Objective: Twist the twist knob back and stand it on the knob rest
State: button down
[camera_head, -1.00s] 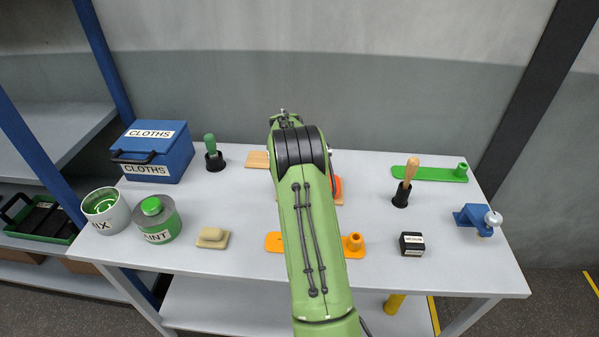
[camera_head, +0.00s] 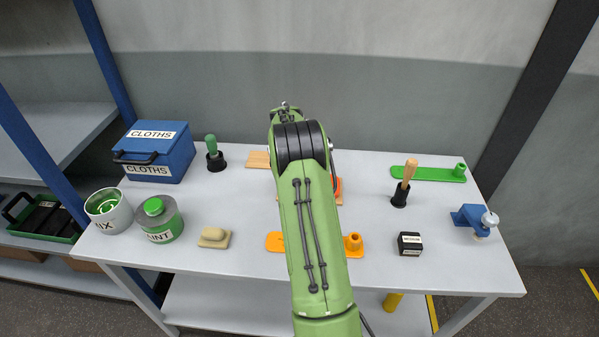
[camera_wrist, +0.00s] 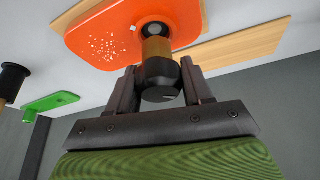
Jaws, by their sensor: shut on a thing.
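The twist knob (camera_wrist: 160,94) is a dark round cap with a pale line on its end, on a brass-coloured stem (camera_wrist: 157,48). The stem meets a red-orange plate (camera_wrist: 95,38) with white specks, lying on a wooden board (camera_wrist: 190,20). My gripper (camera_wrist: 160,82) is shut on the knob, one finger on each side. In the head view my arm hides the gripper and knob; a sliver of the red-orange plate (camera_head: 338,187) shows. An orange strip with a post (camera_head: 353,243) and a green strip with a post (camera_head: 428,174) lie on the table; I cannot tell which is the knob rest.
A black-based wooden handle (camera_head: 400,195), a small black box (camera_head: 410,244) and a blue clamp-like device (camera_head: 468,217) stand at right. Cans, a beige block (camera_head: 214,238), a green-handled tool (camera_head: 215,158) and a blue cloths box (camera_head: 160,158) are at left.

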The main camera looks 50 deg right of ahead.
jog(key=c, duration=1)
grip_release()
grip_shut()
jog(key=shift+r+p, duration=1.8)
jog(key=shift+r, duration=0.7)
